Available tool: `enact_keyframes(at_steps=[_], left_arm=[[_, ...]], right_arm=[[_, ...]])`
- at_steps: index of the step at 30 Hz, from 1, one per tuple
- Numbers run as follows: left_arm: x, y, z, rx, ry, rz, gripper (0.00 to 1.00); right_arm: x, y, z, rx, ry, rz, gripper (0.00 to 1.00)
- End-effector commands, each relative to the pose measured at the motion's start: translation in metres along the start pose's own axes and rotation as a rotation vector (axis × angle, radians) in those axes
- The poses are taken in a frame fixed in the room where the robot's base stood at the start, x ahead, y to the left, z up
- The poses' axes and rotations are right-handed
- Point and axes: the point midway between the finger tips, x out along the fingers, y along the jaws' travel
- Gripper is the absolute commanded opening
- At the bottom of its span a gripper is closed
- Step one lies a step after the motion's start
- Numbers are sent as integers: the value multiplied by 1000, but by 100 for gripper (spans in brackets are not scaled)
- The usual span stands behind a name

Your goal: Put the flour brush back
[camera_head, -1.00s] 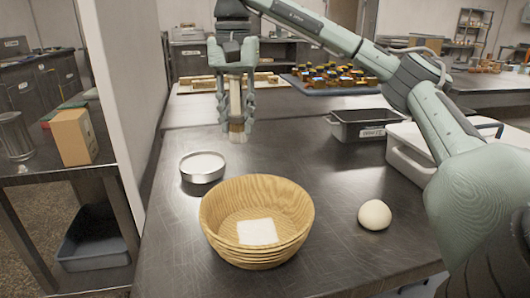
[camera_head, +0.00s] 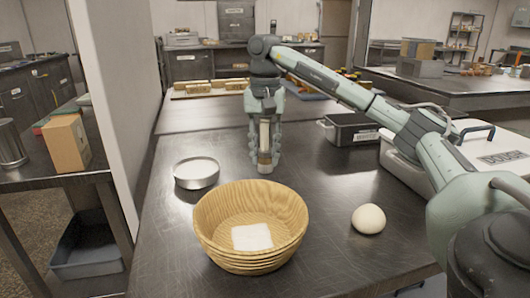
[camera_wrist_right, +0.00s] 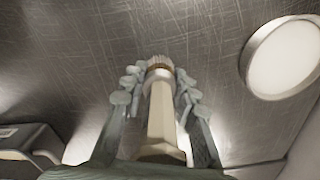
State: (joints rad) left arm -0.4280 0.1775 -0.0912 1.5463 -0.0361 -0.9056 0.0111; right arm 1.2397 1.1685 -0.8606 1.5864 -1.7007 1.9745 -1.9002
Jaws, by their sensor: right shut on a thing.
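The flour brush (camera_head: 265,140) has a pale handle and hangs bristles down in my right gripper (camera_head: 265,125). In the right wrist view the brush (camera_wrist_right: 162,115) lies between the two fingers of my right gripper (camera_wrist_right: 158,95), with its bristle end pointing away. My right gripper is shut on it above the steel worktop, behind the basket. Whether the bristles touch the worktop I cannot tell. My left gripper does not show.
A round tin with white contents (camera_head: 196,173) stands left of the brush. A wooden basket (camera_head: 215,240) and a dough ball (camera_head: 369,219) are nearer. A dark bin (camera_head: 350,130) and a white lidded box (camera_head: 405,165) are at the right. Open worktop lies between.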

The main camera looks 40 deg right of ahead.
Motion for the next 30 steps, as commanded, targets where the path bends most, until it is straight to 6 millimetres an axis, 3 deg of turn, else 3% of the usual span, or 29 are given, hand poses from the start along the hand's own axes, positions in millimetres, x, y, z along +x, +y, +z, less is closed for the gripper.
enact_keyframes(at_steps=[9, 10, 14, 23, 30], left_arm=[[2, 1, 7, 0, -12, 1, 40], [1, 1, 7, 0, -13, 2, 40], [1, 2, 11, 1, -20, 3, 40], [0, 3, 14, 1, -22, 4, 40], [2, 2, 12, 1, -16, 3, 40]], right_arm=[[3, 0, 0, 0, 0, 0, 0], [2, 0, 0, 0, 0, -1, 32], [2, 0, 0, 0, 0, 0, 48], [1, 0, 0, 0, 0, -1, 49], [-23, -1, 0, 1, 3, -5, 49]])
